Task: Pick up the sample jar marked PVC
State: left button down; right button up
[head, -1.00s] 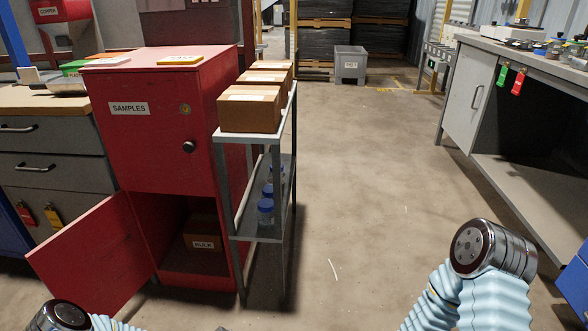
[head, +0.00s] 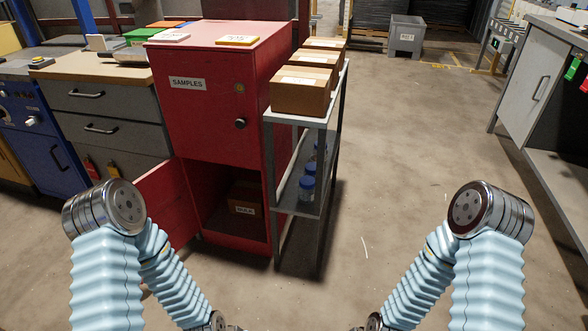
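Several clear jars with blue lids stand in a row on the lower shelf of a grey rack; the nearest jar (head: 306,188) shows best. No marking on them can be read, so I cannot tell which one is marked PVC. The red cabinet (head: 186,125) labelled SAMPLES stands left of the rack. Its upper door is shut and its lower door (head: 165,206) is open. A brown box marked BULK (head: 244,198) sits in the lower compartment. Both my arms reach down out of the bottom of the picture, and neither gripper's fingers show.
The rack (head: 293,117) holds several cardboard boxes (head: 300,92) on top. A grey drawer bench (head: 105,108) stands left of the cabinet. A white bench (head: 529,93) stands at the right. The floor (head: 415,170) between rack and right bench is clear apart from thin scraps.

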aim_at(311, 167)
jog(key=i+l+u, duration=0.1)
jog(key=u, duration=0.3)
jog(key=l+u, duration=0.45)
jog(key=i+l+u, duration=0.1)
jog(key=u, duration=0.3)
jog(key=l+u, duration=0.4)
jog(key=k+l+u, duration=0.15)
jog(key=l, duration=0.3)
jog(key=l+u, duration=0.1)
jog(key=l, duration=0.4)
jog(key=k+l+u, duration=0.15)
jog(key=l, duration=0.25)
jog(key=k+l+u, duration=0.1)
jog(key=l, duration=0.35)
jog(key=k+l+u, duration=0.15)
jog(key=l, duration=0.25)
jog(key=k+l+u, duration=0.1)
jog(key=l, duration=0.3)
jog(key=k+l+u, duration=0.15)
jog(key=k+l, duration=0.3)
jog(key=l, duration=0.2)
jog(key=k+l, duration=0.15)
jog(key=l, duration=0.2)
jog(key=k+l, duration=0.2)
jog(key=l, duration=0.15)
